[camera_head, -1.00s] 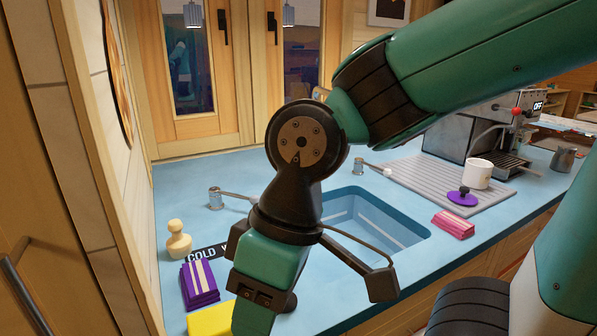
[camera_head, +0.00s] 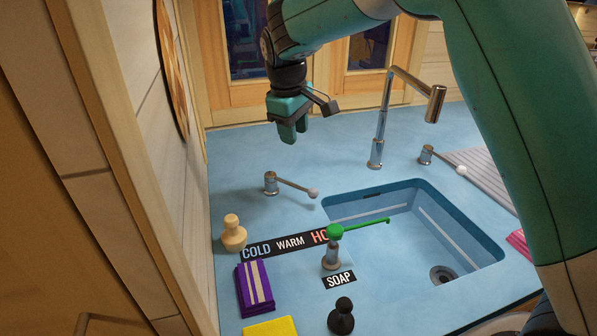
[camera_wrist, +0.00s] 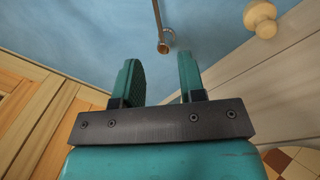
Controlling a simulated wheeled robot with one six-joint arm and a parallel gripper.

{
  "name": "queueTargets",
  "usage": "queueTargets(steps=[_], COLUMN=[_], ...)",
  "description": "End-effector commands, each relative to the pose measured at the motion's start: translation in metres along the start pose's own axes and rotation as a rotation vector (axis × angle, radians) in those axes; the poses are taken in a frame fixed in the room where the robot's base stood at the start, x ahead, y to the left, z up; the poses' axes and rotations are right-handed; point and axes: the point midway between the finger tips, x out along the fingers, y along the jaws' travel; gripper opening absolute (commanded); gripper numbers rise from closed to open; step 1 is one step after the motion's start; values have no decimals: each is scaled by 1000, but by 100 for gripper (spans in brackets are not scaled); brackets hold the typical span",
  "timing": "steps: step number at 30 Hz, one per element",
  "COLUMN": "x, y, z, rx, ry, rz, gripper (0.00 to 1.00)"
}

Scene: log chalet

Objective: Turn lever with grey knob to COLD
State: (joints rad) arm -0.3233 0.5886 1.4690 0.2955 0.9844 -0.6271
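The lever with the grey knob has a chrome base (camera_head: 270,184) left of the sink. Its arm points right and slightly toward me, ending in the grey knob (camera_head: 314,193). A label strip in front reads COLD (camera_head: 257,251), WARM (camera_head: 290,242) and a partly covered HOT (camera_head: 320,236); the knob lies behind the HOT end. My gripper (camera_head: 292,130) is above the counter, behind the lever, apart from it. In the wrist view my gripper (camera_wrist: 160,78) is open and empty, with the lever base (camera_wrist: 165,42) beyond the fingers.
A second lever with a white knob (camera_head: 461,170) and a tall faucet (camera_head: 380,125) stand behind the sink (camera_head: 480,245). A wall is left.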

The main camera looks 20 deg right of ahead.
Motion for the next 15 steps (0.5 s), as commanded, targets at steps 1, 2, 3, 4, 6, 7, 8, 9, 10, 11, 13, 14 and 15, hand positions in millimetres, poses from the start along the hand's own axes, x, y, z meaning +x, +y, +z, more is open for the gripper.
queueTargets(steps=[1,2,3,4,6,7,8,9,10,11,13,14,15], x=[1,3,5,7,14,18,22,28,34,40,56,63,72], y=[4,5,7,7,8,8,8,7,7,7,8,7,8], z=[-6,-8,-11,-11,-12,-12,-12,-12,-12,-11,-11,-11,-11], rx=[-2,-2,-1,-2,-3,-3,-3,-4,-5,-5,-4,-4,-5], ry=[-8,-11,-14,-16,-19,-19,-19,-19,-19,-21,-21,-20,-20], rz=[7,11,14,16,17,17,17,16,16,15,15,15,15], gripper=[37,37,37,37,37,37,37,37,37,37,37,37,37])
